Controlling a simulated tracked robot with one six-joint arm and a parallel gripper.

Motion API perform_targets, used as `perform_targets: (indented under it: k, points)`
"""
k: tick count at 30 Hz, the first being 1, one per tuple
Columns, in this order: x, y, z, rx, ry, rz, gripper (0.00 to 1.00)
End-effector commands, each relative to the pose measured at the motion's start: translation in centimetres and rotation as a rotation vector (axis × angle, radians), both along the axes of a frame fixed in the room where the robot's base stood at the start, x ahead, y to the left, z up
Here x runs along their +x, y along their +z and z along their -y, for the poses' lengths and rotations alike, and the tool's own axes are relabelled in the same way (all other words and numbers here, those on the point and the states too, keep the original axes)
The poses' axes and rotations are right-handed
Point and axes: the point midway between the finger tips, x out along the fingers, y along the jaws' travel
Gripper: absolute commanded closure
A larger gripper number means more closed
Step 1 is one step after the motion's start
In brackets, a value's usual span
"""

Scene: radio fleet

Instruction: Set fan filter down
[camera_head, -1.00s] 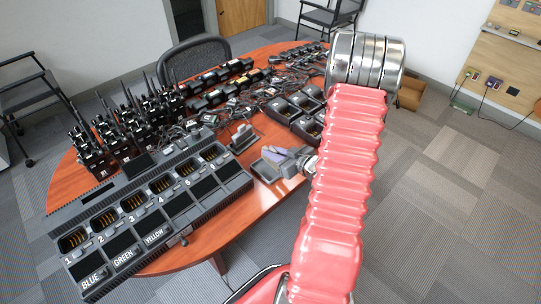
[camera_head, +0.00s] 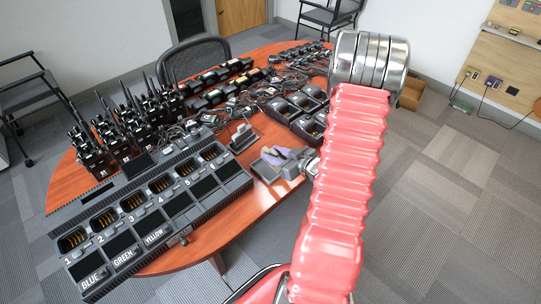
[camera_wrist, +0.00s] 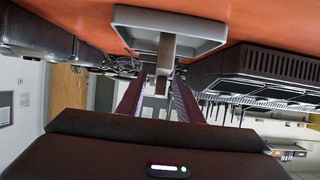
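The fan filter (camera_head: 265,171) looks like a shallow grey rectangular piece. It sits at the table's right edge, in front of my gripper (camera_head: 279,155); I cannot tell whether it rests fully on the wood. In the wrist view the fan filter (camera_wrist: 200,38) is a pale tray-like frame with a narrow bar at its middle, close to the orange table top. My gripper's purple fingers (camera_wrist: 158,82) stand apart, with the bar between their tips and a gap beside it. Contact between fingertips and bar is not clear.
The wooden table (camera_head: 220,240) holds a long black charger bank (camera_head: 150,205) left of the filter. Several radios (camera_head: 120,125) stand behind it. Small black chargers (camera_head: 300,105) and cables lie beyond the filter. A narrow bare strip of wood runs along the near edge.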

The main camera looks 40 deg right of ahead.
Motion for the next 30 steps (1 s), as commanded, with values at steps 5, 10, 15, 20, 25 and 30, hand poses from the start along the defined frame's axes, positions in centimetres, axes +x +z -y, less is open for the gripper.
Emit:
perform_targets:
  k: [5, 10, 15, 20, 25, 30]
  points:
    - [-2.1, 1.0, 0.1, -0.001, -0.003, 0.001, 0.67]
    - [-4.5, 1.9, 0.1, -0.001, -0.003, 0.001, 0.67]
    - [-6.7, 2.8, 0.2, -0.002, -0.004, 0.001, 0.67]
    - [-8.6, 3.6, 0.2, 0.0, -0.003, 0.001, 0.67]
    - [-9.8, 4.1, 0.1, 0.0, -0.001, 0.001, 0.67]
    - [-10.2, 4.3, 0.1, 0.0, 0.0, 0.001, 0.67]
